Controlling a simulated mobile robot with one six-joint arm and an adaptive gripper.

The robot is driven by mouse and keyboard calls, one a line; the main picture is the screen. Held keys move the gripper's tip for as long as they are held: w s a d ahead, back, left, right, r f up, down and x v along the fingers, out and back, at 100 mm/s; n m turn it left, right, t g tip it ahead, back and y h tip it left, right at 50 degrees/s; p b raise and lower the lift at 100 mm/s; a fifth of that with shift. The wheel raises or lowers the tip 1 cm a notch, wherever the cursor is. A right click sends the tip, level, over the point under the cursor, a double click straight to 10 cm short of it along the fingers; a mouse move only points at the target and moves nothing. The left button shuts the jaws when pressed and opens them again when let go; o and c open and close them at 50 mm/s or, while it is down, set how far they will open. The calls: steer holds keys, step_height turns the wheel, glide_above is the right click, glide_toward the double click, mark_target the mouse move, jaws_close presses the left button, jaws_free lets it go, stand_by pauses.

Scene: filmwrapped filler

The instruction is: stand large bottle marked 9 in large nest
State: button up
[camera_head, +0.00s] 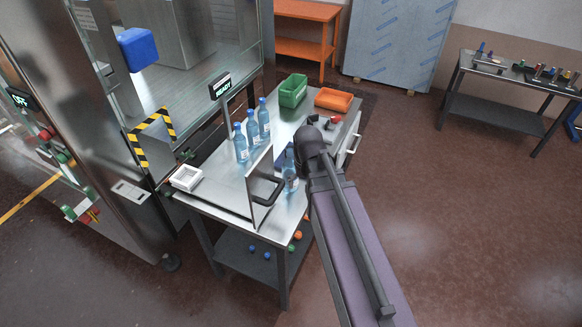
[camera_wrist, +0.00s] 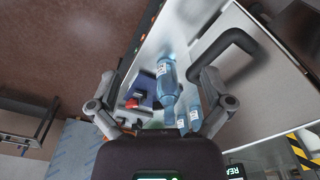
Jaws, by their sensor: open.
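My gripper (camera_wrist: 158,88) is open in the wrist view. A clear blue bottle (camera_wrist: 166,80) with a white label lies in view between its fingers, with no visible contact. In the head view this bottle (camera_head: 290,178) stands on the table behind an upright panel, and my arm hides my fingers. Three similar bottles, near (camera_head: 241,147), middle (camera_head: 252,132) and far (camera_head: 263,118), stand in a row left of it. The numbers on the labels are too small to read. A white square holder (camera_head: 186,178), possibly the nest, sits at the table's left front corner.
The upright panel (camera_head: 262,185) with a black handle stands between the bottle and the white holder. A green bin (camera_head: 292,91) and an orange tray (camera_head: 333,100) stand at the table's back. A READY sign (camera_head: 220,86) rises on a post beside the machine.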

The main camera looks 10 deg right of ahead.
steer(key=w+r+m+p, duration=0.1)
steer(key=w+r+p, duration=0.15)
steer(key=w, duration=0.65)
steer(key=m+b, duration=0.1)
steer(key=m, duration=0.3)
glide_above(291, 150)
steer(key=shift+g, duration=0.3)
step_height(291, 150, down, 9)
steer(key=b, duration=0.8)
steer(key=shift+r+b, duration=0.15)
steer(key=shift+b, duration=0.15)
steer(key=shift+w+a+f+b, duration=0.1)
steer(key=shift+f+b, duration=1.2)
steer(key=shift+a+f+b, duration=0.1)
steer(key=shift+f+b, duration=1.2)
steer(key=shift+r, duration=0.1)
jaws_close()
